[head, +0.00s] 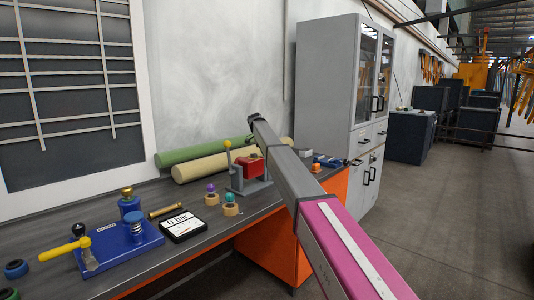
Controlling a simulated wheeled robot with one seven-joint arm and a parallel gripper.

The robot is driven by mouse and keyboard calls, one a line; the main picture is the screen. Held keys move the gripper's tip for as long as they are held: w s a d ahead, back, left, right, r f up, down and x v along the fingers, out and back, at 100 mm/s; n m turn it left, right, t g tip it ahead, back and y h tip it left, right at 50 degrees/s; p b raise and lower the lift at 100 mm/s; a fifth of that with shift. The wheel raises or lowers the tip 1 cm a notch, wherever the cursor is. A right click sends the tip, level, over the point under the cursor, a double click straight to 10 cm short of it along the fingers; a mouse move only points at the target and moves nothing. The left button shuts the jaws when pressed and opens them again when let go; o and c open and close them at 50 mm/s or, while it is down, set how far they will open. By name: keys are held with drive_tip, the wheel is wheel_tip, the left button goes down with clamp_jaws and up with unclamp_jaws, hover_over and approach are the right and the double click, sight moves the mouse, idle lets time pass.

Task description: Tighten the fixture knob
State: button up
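A blue fixture plate (121,250) lies on the left part of the workbench. I cannot tell which of these is the task's knob. My arm reaches from the lower right to above the clamp; its fingers are not visible.
A white display reading "0 bar" (182,226) lies beside the plate. A brass rod (165,211) and two wooden holders with purple (211,190) and teal (230,199) balls stand nearby. Green (200,152) and cream (215,166) rolls lie along the wall. A grey cabinet (325,80) stands right.

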drive_tip(key=shift+w+r, duration=0.1)
drive_tip(key=shift+r, duration=0.05)
drive_tip(key=o, duration=0.9)
drive_tip(key=shift+o, duration=0.2)
drive_tip(key=shift+s+f, duration=0.2)
drive_tip(key=shift+s+n, duration=0.1)
drive_tip(key=shift+n, duration=0.2)
